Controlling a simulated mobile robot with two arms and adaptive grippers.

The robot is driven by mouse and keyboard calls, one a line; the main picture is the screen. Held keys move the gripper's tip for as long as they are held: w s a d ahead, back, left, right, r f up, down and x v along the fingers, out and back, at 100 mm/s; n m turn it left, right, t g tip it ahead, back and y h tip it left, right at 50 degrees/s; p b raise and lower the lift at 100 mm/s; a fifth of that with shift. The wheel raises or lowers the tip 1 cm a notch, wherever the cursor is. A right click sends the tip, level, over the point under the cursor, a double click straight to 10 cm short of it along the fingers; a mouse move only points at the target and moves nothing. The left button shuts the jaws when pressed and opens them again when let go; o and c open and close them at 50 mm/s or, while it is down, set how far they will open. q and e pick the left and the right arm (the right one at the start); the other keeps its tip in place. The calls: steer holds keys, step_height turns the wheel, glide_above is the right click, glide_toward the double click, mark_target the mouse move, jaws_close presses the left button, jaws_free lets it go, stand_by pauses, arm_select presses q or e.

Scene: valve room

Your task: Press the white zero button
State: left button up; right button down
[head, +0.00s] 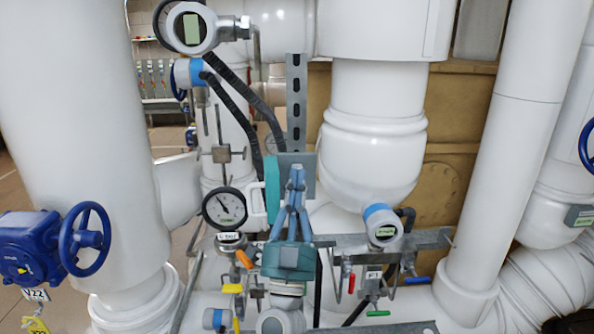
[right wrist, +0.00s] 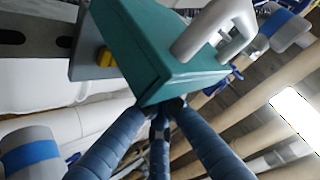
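A teal box (head: 271,188) with a grey handle is fixed by the slotted upright in the middle of the head view. It also fills the upper middle of the right wrist view (right wrist: 160,60). My right gripper (head: 296,172) is in front of it, its blue fingers drawn together and pointing at the box. In the right wrist view the fingertips (right wrist: 162,106) meet at the box's lower edge; I cannot tell whether they touch it. No white button shows in either view; the side of the box facing my fingers is largely hidden. My left gripper is not in view.
A pressure gauge (head: 225,208) stands close left of the box. A slotted metal upright (head: 297,100) and black hoses (head: 238,95) are above. White pipes crowd both sides. A blue handwheel (head: 85,239) is at far left. Small coloured valve levers sit below right.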

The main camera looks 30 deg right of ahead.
steer(key=shift+w, duration=0.15)
steer(key=shift+w+d, duration=0.2)
steer(key=shift+w, duration=0.05)
steer(key=shift+w+d, duration=0.25)
steer(key=shift+w, duration=0.1)
stand_by(1.0)
steer(key=shift+s, duration=0.1)
steer(key=shift+s+a, duration=0.45)
steer(key=shift+s, duration=0.2)
steer(key=shift+p, duration=0.3)
steer(key=shift+s+a+p, duration=0.15)
steer(key=shift+s+a, duration=0.3)
steer(key=shift+s, duration=0.25)
steer(key=shift+s+a+p, duration=0.15)
steer(key=shift+s+a, duration=0.25)
steer(key=shift+s, duration=0.35)
steer(key=shift+s+a+p, duration=0.15)
steer(key=shift+s+a, duration=0.3)
steer(key=shift+s, duration=0.25)
steer(key=shift+f, duration=0.1)
